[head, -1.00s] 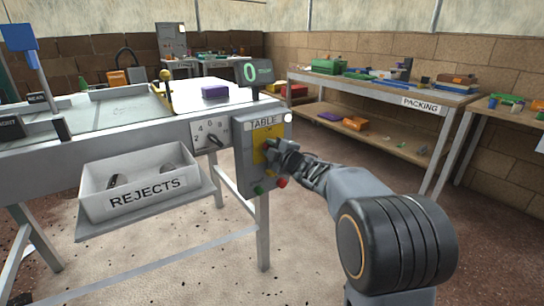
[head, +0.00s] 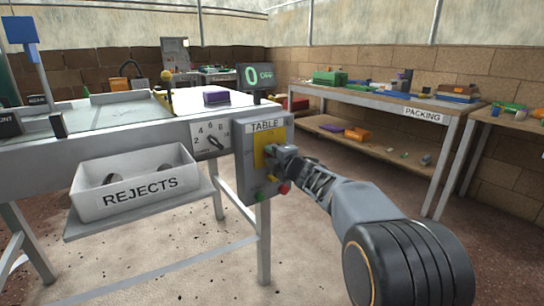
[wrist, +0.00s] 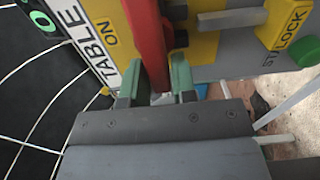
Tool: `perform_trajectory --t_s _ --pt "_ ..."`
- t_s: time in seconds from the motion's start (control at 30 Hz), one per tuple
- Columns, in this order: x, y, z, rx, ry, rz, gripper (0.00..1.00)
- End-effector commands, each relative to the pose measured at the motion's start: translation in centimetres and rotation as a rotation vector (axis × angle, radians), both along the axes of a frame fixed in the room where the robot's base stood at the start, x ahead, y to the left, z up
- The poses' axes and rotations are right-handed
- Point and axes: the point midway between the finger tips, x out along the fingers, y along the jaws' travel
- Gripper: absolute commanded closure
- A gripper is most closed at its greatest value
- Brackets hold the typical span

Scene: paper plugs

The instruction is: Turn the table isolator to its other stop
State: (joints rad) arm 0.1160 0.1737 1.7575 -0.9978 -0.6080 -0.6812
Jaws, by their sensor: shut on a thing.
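The table isolator is a grey box (head: 241,165) under a TABLE label, with a yellow plate (head: 259,155), at the front right corner of the table. Its red handle (wrist: 147,40) shows in the wrist view, beside the word ON on the yellow plate. My gripper (head: 282,158) is at the plate in the head view and covers the handle there. In the wrist view my gripper (wrist: 158,84) is shut on the red handle, one greenish fingertip on each side. The handle's far end is cut off, so its exact angle is unclear.
A red button (head: 284,188) and green button (head: 260,196) sit low on the box, close below my gripper. A dial (head: 211,139) is left of it, a REJECTS bin (head: 140,190) further left. A display (head: 255,76) reads 0 OFF. A PACKING bench (head: 445,112) stands right.

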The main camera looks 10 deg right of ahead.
Motion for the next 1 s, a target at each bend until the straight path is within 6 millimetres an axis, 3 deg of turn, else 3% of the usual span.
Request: perform_trajectory --t_s 0.23,0.27,0.47,0.77,1.0 --pt "0.0 0.0 -0.1 -0.002 0.001 0.000 0.98" --pt "0.0 0.0 -0.1 -0.002 0.001 0.000 0.74" --pt "0.0 0.0 0.0 0.000 0.001 0.000 0.55" --pt "-0.3 -0.2 0.1 0.000 0.001 -0.001 0.55" --pt "-3.8 -1.7 0.3 -0.001 0.000 -0.003 0.55"
